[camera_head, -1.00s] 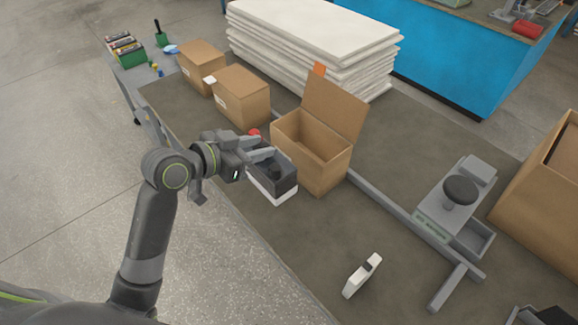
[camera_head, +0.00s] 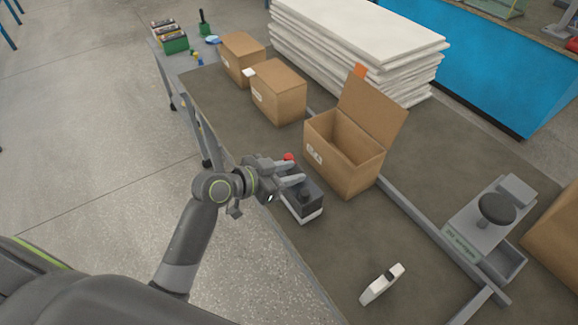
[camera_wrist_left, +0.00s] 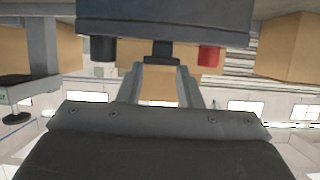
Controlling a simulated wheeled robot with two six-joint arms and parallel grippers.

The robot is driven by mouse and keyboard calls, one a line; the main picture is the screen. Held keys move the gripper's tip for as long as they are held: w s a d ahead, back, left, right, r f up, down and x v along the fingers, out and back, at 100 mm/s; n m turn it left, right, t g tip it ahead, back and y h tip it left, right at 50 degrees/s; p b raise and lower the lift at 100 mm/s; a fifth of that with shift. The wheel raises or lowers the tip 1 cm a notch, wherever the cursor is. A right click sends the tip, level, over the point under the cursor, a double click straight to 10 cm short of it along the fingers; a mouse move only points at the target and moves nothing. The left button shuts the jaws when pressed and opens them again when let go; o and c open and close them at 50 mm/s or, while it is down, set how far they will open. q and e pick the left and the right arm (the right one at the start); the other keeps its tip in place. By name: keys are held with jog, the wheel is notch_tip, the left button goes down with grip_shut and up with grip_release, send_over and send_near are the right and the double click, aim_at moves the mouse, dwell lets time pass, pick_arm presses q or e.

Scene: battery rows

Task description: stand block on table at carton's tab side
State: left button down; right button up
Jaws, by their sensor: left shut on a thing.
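The block (camera_head: 303,204) is a dark grey battery with a white base, a red terminal and a dark terminal. My left gripper (camera_head: 291,178) is shut on its top, and the block is upright. It is near the table's front edge, beside and apart from the open carton (camera_head: 340,165); I cannot tell whether its base touches the table. The carton's lid stands up, with an orange tab (camera_head: 360,71) at its top edge. In the left wrist view the block (camera_wrist_left: 165,22) fills the top, its terminals pointing down in the picture. My right gripper is not in view.
Two closed cartons (camera_head: 279,92) (camera_head: 243,58) stand farther left on the table (camera_head: 330,235). White sheets (camera_head: 360,40) are stacked behind. A white handheld tool (camera_head: 382,284) lies near the front edge. A grey rail (camera_head: 415,213) and a stamp-like device (camera_head: 490,225) are at right.

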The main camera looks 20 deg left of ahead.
pick_arm(q)
jog(key=shift+d+r, duration=0.1)
jog(key=shift+r, duration=0.2)
jog(key=shift+f, duration=0.15)
jog(key=c, duration=1)
grip_release()
jog(key=shift+s+f, duration=0.1)
jog(key=shift+f, duration=0.05)
jog(key=v, duration=1.2)
jog(key=shift+b, duration=0.4)
